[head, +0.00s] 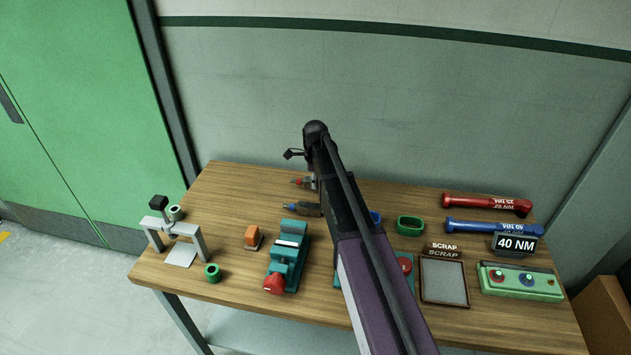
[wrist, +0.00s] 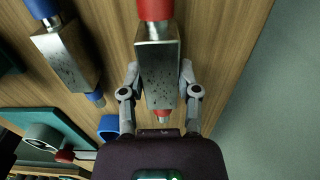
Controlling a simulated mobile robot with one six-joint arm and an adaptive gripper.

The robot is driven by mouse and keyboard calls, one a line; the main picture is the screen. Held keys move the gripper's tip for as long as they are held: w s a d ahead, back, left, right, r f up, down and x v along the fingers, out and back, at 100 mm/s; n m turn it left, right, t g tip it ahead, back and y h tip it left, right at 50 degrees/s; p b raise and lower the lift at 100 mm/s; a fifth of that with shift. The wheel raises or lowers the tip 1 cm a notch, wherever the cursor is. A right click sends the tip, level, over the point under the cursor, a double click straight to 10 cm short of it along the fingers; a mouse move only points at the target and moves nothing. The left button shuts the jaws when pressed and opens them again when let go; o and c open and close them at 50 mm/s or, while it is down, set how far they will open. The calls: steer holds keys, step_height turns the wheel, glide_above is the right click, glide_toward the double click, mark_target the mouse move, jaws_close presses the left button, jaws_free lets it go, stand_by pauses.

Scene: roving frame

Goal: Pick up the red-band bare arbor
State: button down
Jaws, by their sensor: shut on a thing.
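The red-band bare arbor (wrist: 158,75) is a speckled metal block with a red band at one end and a red tip at the other. My gripper (wrist: 158,88) is shut on it in the wrist view, one finger on each long side. In the head view the arbor (head: 307,184) shows just left of my arm near the table's back, partly hidden. I cannot tell whether it touches the wood. A similar blue-band arbor (wrist: 66,55) lies beside it, apart from my fingers; it also shows in the head view (head: 304,209).
The wooden table (head: 225,200) stands against a wall. A teal vise-like fixture (head: 287,257), an orange block (head: 252,237) and a small press (head: 160,232) are at left. Red (head: 485,202) and blue (head: 480,227) torque wrenches, a scrap tray (head: 444,301) and a button box (head: 521,294) are at right.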

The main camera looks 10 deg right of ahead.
steer(key=shift+r+p, duration=0.4)
steer(key=shift+r, duration=0.35)
steer(key=s, duration=0.5)
steer(key=s+a, duration=0.1)
steer(key=s, duration=0.4)
steer(key=s+a, duration=0.1)
steer(key=s, duration=0.5)
steer(key=shift+a+r+p, duration=0.1)
steer(key=shift+r+p, duration=0.3)
steer(key=shift+w+r, duration=0.1)
step_height(320, 180, up, 14)
steer(key=p, duration=1.4)
